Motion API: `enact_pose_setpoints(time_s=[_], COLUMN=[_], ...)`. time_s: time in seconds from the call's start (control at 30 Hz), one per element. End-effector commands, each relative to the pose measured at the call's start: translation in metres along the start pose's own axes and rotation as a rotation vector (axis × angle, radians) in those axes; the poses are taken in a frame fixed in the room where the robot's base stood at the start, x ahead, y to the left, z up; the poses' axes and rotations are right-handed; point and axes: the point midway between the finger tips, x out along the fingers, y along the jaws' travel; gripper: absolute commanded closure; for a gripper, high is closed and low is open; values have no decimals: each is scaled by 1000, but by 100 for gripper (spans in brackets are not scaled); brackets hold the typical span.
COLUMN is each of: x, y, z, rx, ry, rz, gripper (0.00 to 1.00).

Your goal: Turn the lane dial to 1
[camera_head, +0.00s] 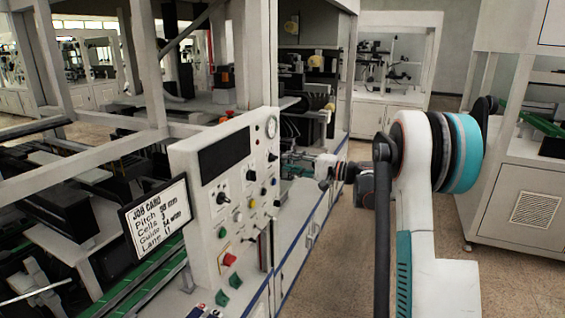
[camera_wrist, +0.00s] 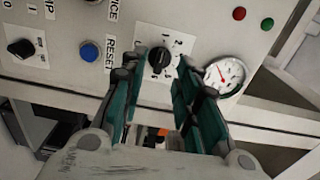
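A black dial (camera_wrist: 159,58) with small numerals around it sits on the pale control panel (camera_head: 208,157). In the wrist view it lies between the two teal fingers of my gripper (camera_wrist: 160,64), which are spread apart. I cannot tell whether either finger touches it. Some numerals show above and beside the dial, but its pointer setting is too small to read.
A round gauge (camera_wrist: 224,76) sits right of the dial, with a blue button (camera_wrist: 89,51) and another black knob (camera_wrist: 21,48) to its left. Other buttons and switches crowd the panel. Open floor (camera_head: 335,262) lies right of the machine.

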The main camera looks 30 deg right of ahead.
Motion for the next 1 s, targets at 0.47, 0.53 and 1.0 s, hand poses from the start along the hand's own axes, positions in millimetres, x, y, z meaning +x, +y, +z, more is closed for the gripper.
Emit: enact_pose_setpoints(time_s=[0.47,0.53,1.0], x=[-75,-78,-79], y=[1,1,1], z=[0,0,0], rx=[0,0,0], ry=[1,0,0], rz=[1,1,1], gripper=[71,71,71])
